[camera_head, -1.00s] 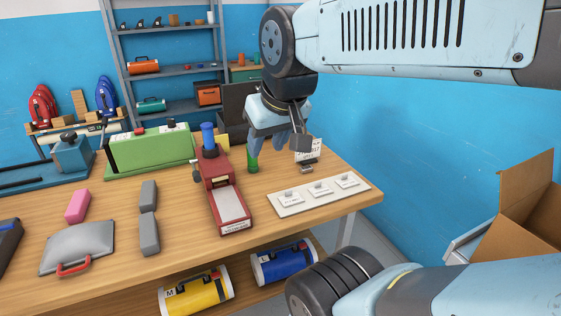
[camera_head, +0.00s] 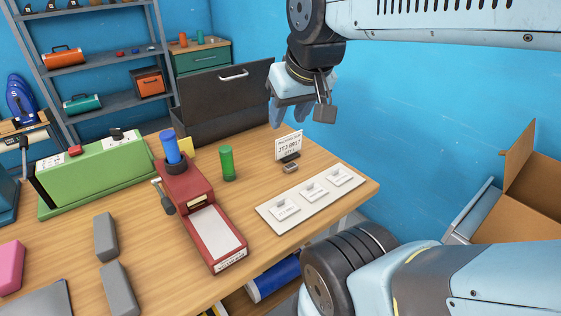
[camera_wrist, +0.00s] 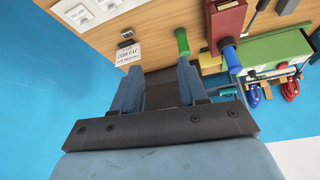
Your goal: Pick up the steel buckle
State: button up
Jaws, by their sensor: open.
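The steel buckle (camera_head: 290,168) looks like a small grey metal piece lying on the wooden workbench (camera_head: 330,158), just in front of an upright white label card (camera_head: 289,146). In the wrist view the buckle (camera_wrist: 127,35) is small, near the top edge and left of the fingers. My gripper (camera_head: 287,117) is open and empty. In the head view it appears above and behind the card, apart from the buckle. In the wrist view both blue fingers (camera_wrist: 157,72) show with nothing between them.
A green cylinder (camera_head: 227,163) and a red device with a blue knob (camera_head: 216,237) stand left of the buckle. A white board with several small tagged pieces (camera_head: 262,209) lies to its right front. A dark open lid (camera_head: 225,95) stands behind. A cardboard box (camera_head: 525,222) is at right.

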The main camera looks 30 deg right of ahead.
jog(key=shift+o, duration=1.4)
jog(key=shift+w, duration=0.2)
jog(key=o, duration=0.4)
jog(key=shift+g, duration=0.4)
jog(key=w, duration=0.1)
jog(key=w+d, duration=0.2)
jog(key=shift+w+f, duration=0.35)
jog(key=shift+f, duration=0.05)
jog(key=shift+o, duration=0.4)
jog(key=w+d+f+n+g, duration=0.1)
jog(key=w+d+f, duration=0.3)
jog(key=w, duration=0.5)
jog(key=shift+f+g, duration=0.25)
jog(key=shift+g, duration=0.25)
jog(key=n+g, duration=0.1)
jog(key=g, duration=0.2)
send_over(291, 166)
notch_tip(291, 166, down, 13)
jog(key=f, duration=0.8)
jog(key=shift+s+d+f, duration=0.1)
jog(key=shift+d+f, duration=0.1)
jog(key=shift+f, duration=0.2)
jog(key=shift+w+a+f, duration=0.1)
jog(key=shift+w+f, duration=0.05)
jog(key=shift+f, duration=1.15)
jog(key=shift+w+a+f, duration=0.1)
jog(key=shift+f, duration=1.2)
